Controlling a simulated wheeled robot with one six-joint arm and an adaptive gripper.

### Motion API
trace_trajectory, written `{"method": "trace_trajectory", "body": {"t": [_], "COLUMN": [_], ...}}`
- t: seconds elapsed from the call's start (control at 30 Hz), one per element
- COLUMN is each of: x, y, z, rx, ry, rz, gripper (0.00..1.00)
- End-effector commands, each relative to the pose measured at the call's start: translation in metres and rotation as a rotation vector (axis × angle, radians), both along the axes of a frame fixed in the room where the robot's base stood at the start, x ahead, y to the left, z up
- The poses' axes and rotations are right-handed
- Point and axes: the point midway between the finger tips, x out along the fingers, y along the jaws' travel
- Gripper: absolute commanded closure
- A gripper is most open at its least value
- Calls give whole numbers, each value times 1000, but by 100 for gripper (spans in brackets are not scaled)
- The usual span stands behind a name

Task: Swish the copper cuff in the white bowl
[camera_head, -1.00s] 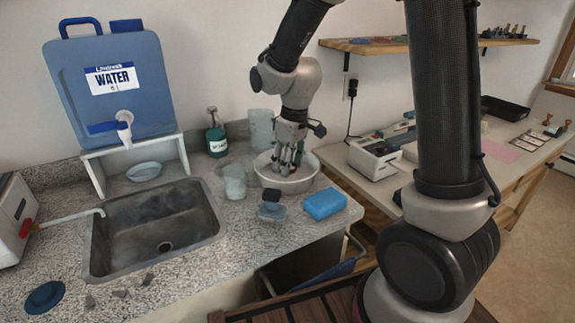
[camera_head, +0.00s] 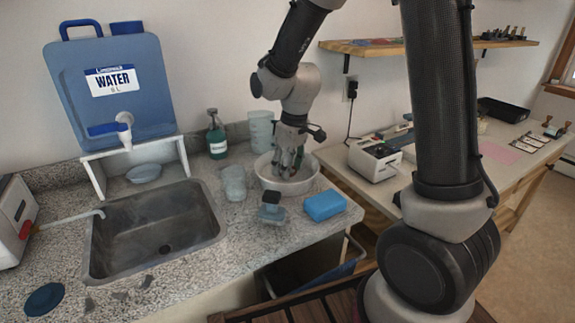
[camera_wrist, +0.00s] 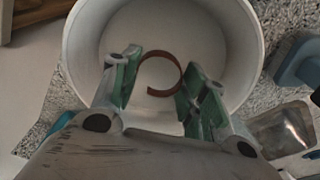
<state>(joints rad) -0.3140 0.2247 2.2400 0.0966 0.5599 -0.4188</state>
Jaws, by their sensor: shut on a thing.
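The white bowl (camera_head: 288,187) stands on the speckled counter to the right of the sink. It fills most of the wrist view (camera_wrist: 246,62). The copper cuff (camera_wrist: 163,92), a thin brown open ring, is inside the bowl's outline between my fingertips. My gripper (camera_wrist: 160,76) is shut on the cuff, with a green-padded finger on each side of it. In the head view my gripper (camera_head: 290,160) points down into the bowl, and the cuff cannot be made out there. Whether the cuff touches the bowl's bottom is unclear.
A blue sponge (camera_head: 324,205) and a small blue-grey item with a black top (camera_head: 271,209) sit in front of the bowl. A clear cup (camera_head: 234,184), a green bottle (camera_head: 216,138) and a translucent beaker (camera_head: 260,131) stand close by. The sink (camera_head: 155,235) is left.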

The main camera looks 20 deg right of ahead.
Motion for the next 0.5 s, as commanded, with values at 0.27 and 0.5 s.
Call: {"method": "trace_trajectory", "body": {"t": [0.27,0.5], "x": [0,0], "y": [0,0], "z": [4,9], "rx": [1,0], "ry": [-1,0], "rz": [0,0], "gripper": [75,75]}}
